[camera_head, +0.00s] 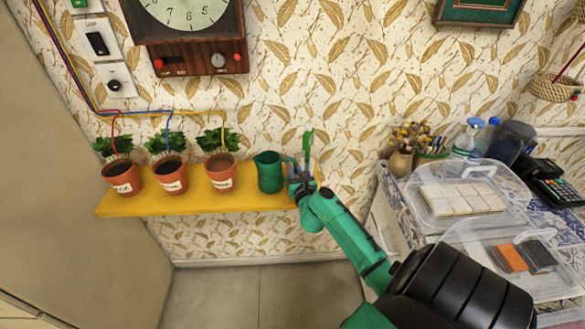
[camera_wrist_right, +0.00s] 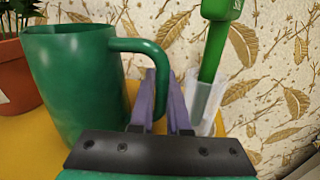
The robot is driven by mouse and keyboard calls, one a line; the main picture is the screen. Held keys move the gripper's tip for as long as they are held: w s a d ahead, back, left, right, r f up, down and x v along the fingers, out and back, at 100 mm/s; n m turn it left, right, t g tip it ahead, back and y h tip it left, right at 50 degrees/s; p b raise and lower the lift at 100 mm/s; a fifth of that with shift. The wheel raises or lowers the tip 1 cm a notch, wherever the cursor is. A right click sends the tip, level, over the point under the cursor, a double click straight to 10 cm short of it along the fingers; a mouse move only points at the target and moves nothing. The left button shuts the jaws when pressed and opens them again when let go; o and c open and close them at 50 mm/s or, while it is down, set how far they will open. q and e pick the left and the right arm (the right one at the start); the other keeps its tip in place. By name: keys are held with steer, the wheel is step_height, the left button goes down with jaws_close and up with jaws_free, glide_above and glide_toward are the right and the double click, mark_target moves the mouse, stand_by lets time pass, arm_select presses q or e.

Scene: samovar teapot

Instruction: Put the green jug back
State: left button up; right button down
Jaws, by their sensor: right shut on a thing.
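The green jug (camera_head: 269,172) stands upright on the yellow shelf (camera_head: 190,202), to the right of the potted plants. Its handle faces right, toward my right gripper (camera_head: 293,178). In the right wrist view the jug (camera_wrist_right: 75,90) fills the left side, and its handle runs down between the two purple fingers of my right gripper (camera_wrist_right: 162,80). The gripper is shut on the handle. The handle's lower end is hidden behind the fingers. My left gripper is in neither view.
Several labelled plant pots (camera_head: 221,172) stand left of the jug. A green-handled tool (camera_wrist_right: 216,50) stands in a clear holder (camera_wrist_right: 207,105) close right of my right gripper. A wooden clock box (camera_head: 190,35) hangs above. A cluttered table is at the right.

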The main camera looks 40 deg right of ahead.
steer(key=shift+f, duration=0.1)
steer(key=c, duration=1.2)
jaws_free()
steer(key=shift+o, duration=0.2)
steer(key=shift+r, duration=0.2)
steer(key=v, duration=1.2)
steer(key=shift+a, duration=0.1)
